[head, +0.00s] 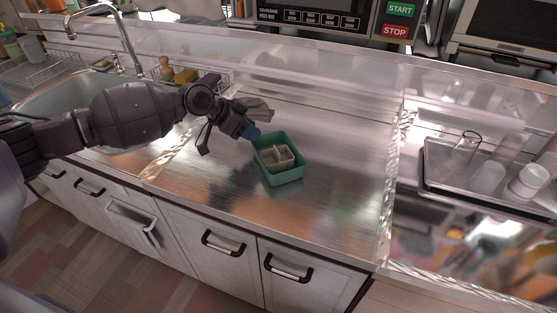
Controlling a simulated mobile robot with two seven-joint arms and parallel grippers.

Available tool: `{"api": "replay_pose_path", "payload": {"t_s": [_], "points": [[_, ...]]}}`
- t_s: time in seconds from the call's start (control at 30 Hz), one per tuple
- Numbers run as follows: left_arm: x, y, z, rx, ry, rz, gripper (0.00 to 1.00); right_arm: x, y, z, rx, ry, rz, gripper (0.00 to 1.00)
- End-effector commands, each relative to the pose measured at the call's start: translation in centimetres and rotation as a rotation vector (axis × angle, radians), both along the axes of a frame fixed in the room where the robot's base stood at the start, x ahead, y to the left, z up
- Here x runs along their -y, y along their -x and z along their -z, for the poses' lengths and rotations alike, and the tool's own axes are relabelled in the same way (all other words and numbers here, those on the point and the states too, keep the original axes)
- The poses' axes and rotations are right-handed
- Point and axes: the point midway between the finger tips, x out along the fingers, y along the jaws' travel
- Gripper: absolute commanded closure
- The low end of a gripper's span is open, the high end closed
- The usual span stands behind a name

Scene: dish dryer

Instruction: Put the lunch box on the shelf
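The lunch box (265,170) is a small open green box with beige dividers inside. It sits upright on the steel counter in the middle of the head view. My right gripper is not in view. A clear, glass-like ledge (300,62) runs along the back above the counter; I cannot tell whether this is the shelf.
The steel counter (335,190) is bare around the box. A sink (60,105) with a faucet (108,12) is at the left. A tray (430,165) with cups is at the right. A control panel with START and STOP buttons (398,20) is at the back.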

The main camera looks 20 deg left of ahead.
Motion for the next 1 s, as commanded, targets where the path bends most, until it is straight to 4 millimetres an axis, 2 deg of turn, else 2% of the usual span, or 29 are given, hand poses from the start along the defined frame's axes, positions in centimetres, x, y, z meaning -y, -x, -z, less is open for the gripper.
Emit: {"api": "replay_pose_path", "payload": {"t_s": [0.17, 0.5, 0.77, 1.0], "points": [[0.5, -0.5, 0.7, 0.0, -0.001, -0.001, 0.67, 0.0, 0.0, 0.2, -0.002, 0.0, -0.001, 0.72], [2.5, -2.4, 3.9, -0.001, 0.0, -0.001, 0.67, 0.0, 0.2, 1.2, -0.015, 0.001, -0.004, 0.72], [2.7, -2.6, 4.0, 0.002, -0.001, -0.002, 0.67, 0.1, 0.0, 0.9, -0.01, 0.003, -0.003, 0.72], [2.7, -2.6, 4.0, 0.002, 0.0, -0.001, 1.0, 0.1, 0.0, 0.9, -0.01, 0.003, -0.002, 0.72]]}}
